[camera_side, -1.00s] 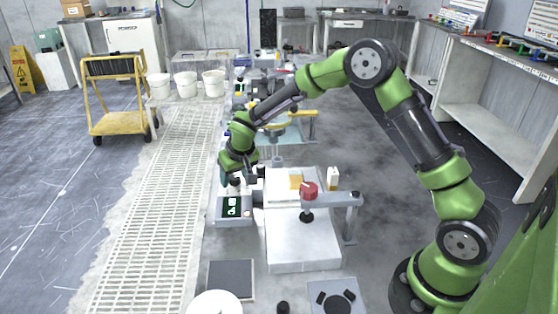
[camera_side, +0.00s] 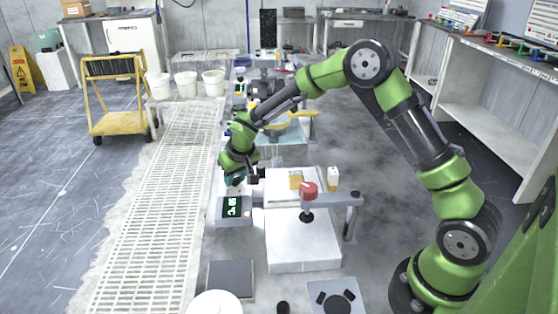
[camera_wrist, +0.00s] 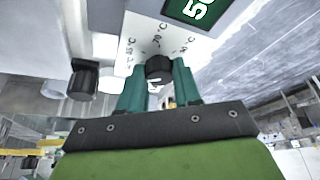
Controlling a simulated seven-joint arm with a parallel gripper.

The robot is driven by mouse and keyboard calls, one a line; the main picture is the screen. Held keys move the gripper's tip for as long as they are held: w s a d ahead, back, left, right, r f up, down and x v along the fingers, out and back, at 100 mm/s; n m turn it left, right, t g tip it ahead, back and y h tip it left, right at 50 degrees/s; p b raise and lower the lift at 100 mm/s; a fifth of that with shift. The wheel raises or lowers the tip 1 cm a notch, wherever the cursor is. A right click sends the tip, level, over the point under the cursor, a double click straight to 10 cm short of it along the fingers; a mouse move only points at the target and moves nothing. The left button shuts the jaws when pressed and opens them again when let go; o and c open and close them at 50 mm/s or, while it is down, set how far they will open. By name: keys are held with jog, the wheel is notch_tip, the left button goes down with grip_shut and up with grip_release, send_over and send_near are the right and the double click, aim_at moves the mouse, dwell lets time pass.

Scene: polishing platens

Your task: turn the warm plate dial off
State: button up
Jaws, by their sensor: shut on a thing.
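A black dial (camera_wrist: 160,68) stands on a white panel with printed marks around it in the wrist view. My gripper (camera_wrist: 160,85) has its two teal fingers on either side of this dial and is shut on it. In the side view my gripper (camera_side: 236,181) is at the far end of the white unit (camera_side: 220,219) with the dark display. The display (camera_wrist: 190,8) is partly cut off at the top of the wrist view. The dial's pointer cannot be made out, and the fingers hide part of the dial.
A second black knob (camera_wrist: 83,79) stands left of the held dial in the wrist view. In the side view a white block with a red knob (camera_side: 308,190) on an arm stands close on the right. A dark square plate (camera_side: 231,279) lies nearer the camera.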

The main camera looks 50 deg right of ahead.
jog(key=n+y, duration=0.1)
jog(key=n, duration=0.1)
jog(key=n+y, duration=0.1)
jog(key=n, duration=0.2)
jog(key=shift+d, duration=0.2)
jog(key=n+y, duration=0.1)
jog(key=n, duration=0.1)
jog(key=n+y, duration=0.1)
jog(key=n, duration=0.2)
jog(key=shift+d+n+g, duration=0.1)
jog(key=shift+n+g, duration=0.2)
jog(key=shift+g, duration=0.1)
jog(key=n, duration=0.2)
jog(key=n+g+y, duration=0.1)
jog(key=n, duration=0.2)
jog(key=shift+w+d+g, duration=0.1)
jog(key=shift+w+g, duration=0.1)
jog(key=shift+g, duration=0.1)
jog(key=shift+w+n+g, duration=0.1)
jog(key=shift+n+g, duration=0.8)
jog(key=shift+n, duration=1.5)
jog(key=o, duration=1.1)
jog(key=shift+c, duration=0.2)
jog(key=v, duration=1.6)
jog(key=shift+d+r, duration=0.3)
jog(key=shift+d, duration=0.15)
